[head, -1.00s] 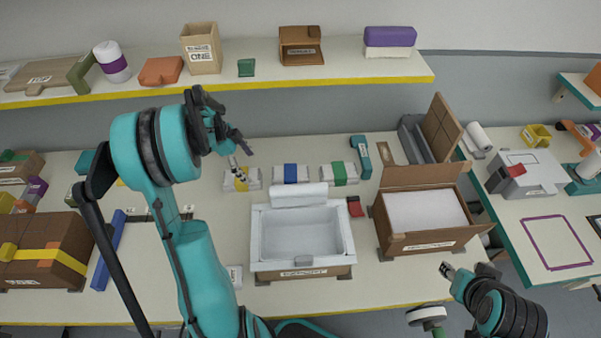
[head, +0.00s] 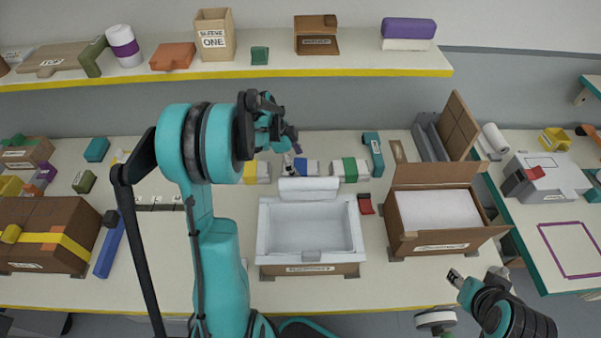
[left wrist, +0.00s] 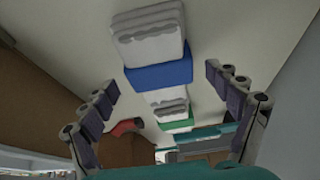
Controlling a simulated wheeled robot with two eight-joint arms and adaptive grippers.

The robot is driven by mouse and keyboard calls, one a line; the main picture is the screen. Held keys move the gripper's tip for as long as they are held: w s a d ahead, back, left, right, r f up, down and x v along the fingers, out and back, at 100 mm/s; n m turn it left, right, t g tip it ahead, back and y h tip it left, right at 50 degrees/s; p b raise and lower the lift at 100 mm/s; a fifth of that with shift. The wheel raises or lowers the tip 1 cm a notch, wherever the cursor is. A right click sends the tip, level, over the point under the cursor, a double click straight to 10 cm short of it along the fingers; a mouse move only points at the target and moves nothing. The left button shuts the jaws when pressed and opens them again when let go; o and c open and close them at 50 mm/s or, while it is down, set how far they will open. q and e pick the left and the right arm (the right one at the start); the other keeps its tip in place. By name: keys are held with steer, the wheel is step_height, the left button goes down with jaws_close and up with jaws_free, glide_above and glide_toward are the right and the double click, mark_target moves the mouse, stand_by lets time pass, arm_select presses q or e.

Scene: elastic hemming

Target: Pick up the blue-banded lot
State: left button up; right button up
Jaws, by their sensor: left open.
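The blue-banded lot (head: 312,168) lies on the table behind the white-lined box. It is a stack of folded white pieces with a blue band, and my left gripper (head: 291,140) partly hides it in the head view. In the left wrist view the lot (left wrist: 160,74) lies between the spread fingers of my left gripper (left wrist: 161,82). The fingers are open and hold nothing; I cannot tell how high they are above the lot.
A yellow-banded lot (head: 262,172) lies to the left and a green-banded lot (head: 350,169) to the right. The white-lined box (head: 310,268) stands in front, with a brown box (head: 432,240) to its right. A shelf (head: 270,75) runs behind.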

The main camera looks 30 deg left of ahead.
arm_select(q)
steer(key=shift+x, duration=1.2)
steer(key=shift+a, duration=0.1)
steer(key=c, duration=1.3)
